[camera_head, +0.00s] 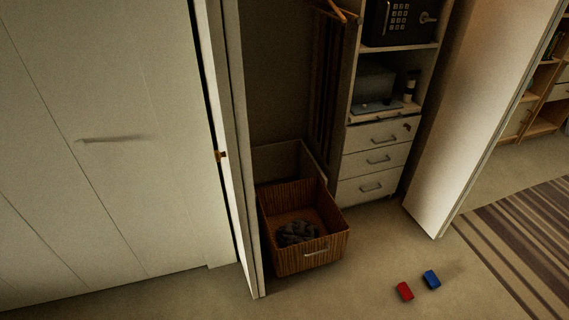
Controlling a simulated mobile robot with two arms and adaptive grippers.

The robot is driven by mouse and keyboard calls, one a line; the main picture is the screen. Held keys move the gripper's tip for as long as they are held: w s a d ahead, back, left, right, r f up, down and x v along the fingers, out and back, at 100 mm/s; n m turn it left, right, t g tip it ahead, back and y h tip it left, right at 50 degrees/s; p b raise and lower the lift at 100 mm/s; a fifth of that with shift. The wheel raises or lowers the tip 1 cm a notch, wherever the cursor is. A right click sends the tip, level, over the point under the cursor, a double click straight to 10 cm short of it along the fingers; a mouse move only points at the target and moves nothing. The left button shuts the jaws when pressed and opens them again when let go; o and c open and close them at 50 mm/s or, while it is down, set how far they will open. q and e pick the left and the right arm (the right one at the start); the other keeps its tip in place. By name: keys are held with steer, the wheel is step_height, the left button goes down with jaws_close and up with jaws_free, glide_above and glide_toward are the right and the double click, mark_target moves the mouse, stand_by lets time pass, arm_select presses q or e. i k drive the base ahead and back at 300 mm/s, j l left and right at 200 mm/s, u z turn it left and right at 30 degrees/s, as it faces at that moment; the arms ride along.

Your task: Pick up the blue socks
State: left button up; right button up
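A small blue folded item (431,280), which looks like the blue socks, lies on the floor at the lower right. A similar red item (404,291) lies just to its left, with a small gap between them. Neither of my grippers shows in the head view. Nothing hides the blue item.
An open wicker basket (332,254) with dark cloth (297,233) inside stands in the wardrobe opening. White drawers (373,160) and a safe (400,20) are behind. An open door (462,110) stands right of the drawers. A striped rug (525,235) lies at the right. Floor around the items is clear.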

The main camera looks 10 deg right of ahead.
mark_target(432, 279)
steer(key=z, duration=1.7)
